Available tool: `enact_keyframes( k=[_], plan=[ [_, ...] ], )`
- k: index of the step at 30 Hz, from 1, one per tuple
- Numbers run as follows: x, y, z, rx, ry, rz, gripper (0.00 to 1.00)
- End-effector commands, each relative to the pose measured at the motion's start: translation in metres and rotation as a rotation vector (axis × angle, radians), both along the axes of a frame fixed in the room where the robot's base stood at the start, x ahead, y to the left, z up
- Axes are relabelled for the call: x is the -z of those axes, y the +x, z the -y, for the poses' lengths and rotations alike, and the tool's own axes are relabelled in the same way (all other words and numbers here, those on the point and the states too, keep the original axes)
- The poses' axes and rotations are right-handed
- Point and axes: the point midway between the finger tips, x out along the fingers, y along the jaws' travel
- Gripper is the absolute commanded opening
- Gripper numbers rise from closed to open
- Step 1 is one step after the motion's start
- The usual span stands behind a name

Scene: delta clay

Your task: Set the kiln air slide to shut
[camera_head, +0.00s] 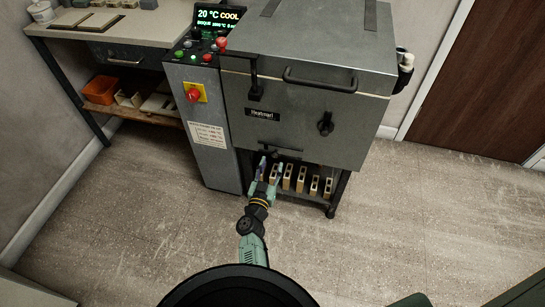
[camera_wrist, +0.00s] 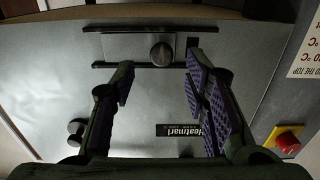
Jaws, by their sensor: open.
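The kiln air slide (camera_wrist: 130,47) is a grey plate between two dark rails on the kiln front, with a round dark knob (camera_wrist: 162,54) near its right end in the wrist view. A dark gap (camera_wrist: 192,46) shows just right of the plate. In the head view the slide (camera_head: 288,152) is low on the kiln front, partly hidden and small. My gripper (camera_head: 271,163) is open and empty in front of the kiln's lower edge. In the wrist view my gripper (camera_wrist: 160,64) has its fingers on either side of the knob, apart from it; the remaining depth is unclear.
The kiln (camera_head: 300,85) stands on a frame with several pale bricks (camera_head: 301,180) beneath. A control cabinet (camera_head: 210,110) with a red knob (camera_head: 193,95) adjoins its left side. A workbench (camera_head: 105,25) is farther left. Floor (camera_head: 420,220) to the right is clear.

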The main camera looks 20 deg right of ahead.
Motion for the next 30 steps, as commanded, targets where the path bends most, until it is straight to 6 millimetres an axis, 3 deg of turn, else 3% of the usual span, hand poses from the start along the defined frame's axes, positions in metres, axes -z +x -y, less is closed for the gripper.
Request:
enact_keyframes(
  k=[3, 9, 20, 30],
  plan=[
    [0.0, 0.019, 0.012, 0.0, 0.0, 0.002, 0.42],
    [0.0, 0.036, 0.024, 0.0, 0.0, 0.002, 0.42],
    [0.0, 0.04, 0.027, -0.002, 0.0, 0.001, 0.42],
    [0.0, 0.04, 0.026, -0.002, 0.0, 0.001, 0.19]
  ],
)
